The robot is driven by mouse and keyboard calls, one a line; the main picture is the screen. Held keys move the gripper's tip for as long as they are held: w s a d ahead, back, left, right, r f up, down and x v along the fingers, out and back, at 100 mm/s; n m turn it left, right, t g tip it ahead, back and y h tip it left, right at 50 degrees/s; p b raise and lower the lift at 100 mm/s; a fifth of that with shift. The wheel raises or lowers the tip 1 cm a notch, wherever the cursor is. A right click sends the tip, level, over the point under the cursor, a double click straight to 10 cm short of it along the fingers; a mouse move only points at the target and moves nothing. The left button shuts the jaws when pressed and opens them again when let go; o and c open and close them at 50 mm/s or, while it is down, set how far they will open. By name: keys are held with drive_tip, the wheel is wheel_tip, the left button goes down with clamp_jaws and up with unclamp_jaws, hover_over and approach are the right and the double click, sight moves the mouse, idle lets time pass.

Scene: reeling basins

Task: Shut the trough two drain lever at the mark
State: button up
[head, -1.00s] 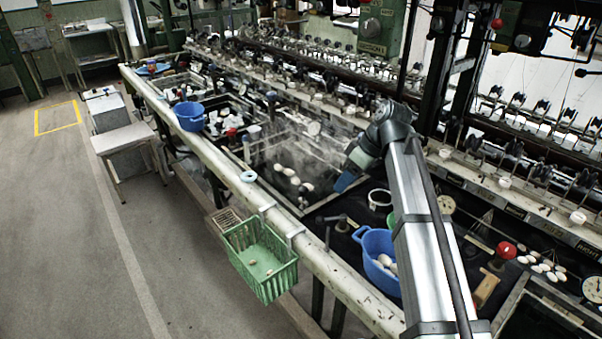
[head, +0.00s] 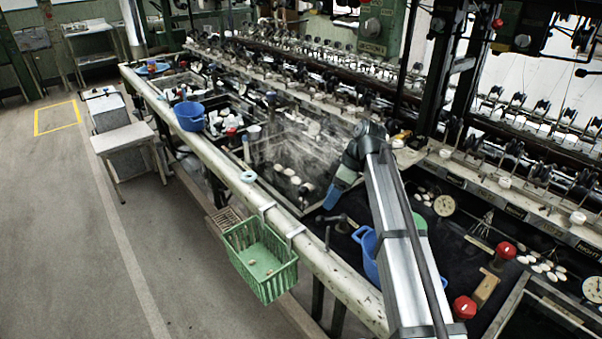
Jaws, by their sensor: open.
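My gripper (head: 332,197), with blue fingers, points down over the front right corner of the steaming basin (head: 303,211). Its jaws are open and no object shows in them. A dark lever-like fitting (head: 342,220) lies on the black deck just below and right of the fingers, with a gap in the picture; I cannot tell if they touch. A short dark upright (head: 327,238) stands at the front rail beside it. I cannot read a trough number or a mark there, nor tell the lever's setting. My arm hides part of the deck behind.
A blue pot (head: 368,258) stands right of the fitting, partly behind my arm. Red knobs (head: 505,250) and a wooden block (head: 486,287) are farther right. A green basket (head: 262,262) hangs on the front rail (head: 222,164). Pale cocoons (head: 290,175) float in the basin.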

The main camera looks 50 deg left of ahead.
drive_tip(key=x, duration=0.5)
drive_tip(key=shift+s+f, duration=0.15)
drive_tip(key=shift+f, duration=0.2)
drive_tip(key=shift+a+f+m, duration=0.2)
drive_tip(key=shift+f+m, duration=0.1)
drive_tip(key=w+m, duration=0.1)
drive_tip(key=m, duration=0.1)
drive_tip(key=w+a+m+t+y, duration=0.1)
drive_tip(key=m, duration=0.1)
drive_tip(key=shift+w+a+r+m+t+y, duration=0.1)
drive_tip(key=shift+w+a+m+t+y, duration=0.05)
drive_tip(key=shift+m+t+y, duration=0.2)
drive_tip(key=w+m+t, duration=0.1)
drive_tip(key=m, duration=0.1)
drive_tip(key=w+m, duration=0.1)
drive_tip(key=m, duration=0.1)
drive_tip(key=shift+w+a+m+t+y, duration=0.15)
drive_tip(key=shift+w+m+t+y, duration=0.1)
drive_tip(key=shift+t+y, duration=0.1)
drive_tip(key=v, duration=1.4)
drive_tip(key=s+a+f+y, duration=0.1)
drive_tip(key=s+a+f, duration=0.1)
drive_tip(key=a, duration=0.4)
drive_tip(key=s+a+f+t+y, duration=0.1)
drive_tip(key=s+a+f, duration=0.1)
drive_tip(key=s+a, duration=0.2)
drive_tip(key=a, duration=0.3)
drive_tip(key=shift+a+f+m, duration=0.25)
drive_tip(key=shift+a+m, duration=0.05)
drive_tip(key=shift+s, duration=0.1)
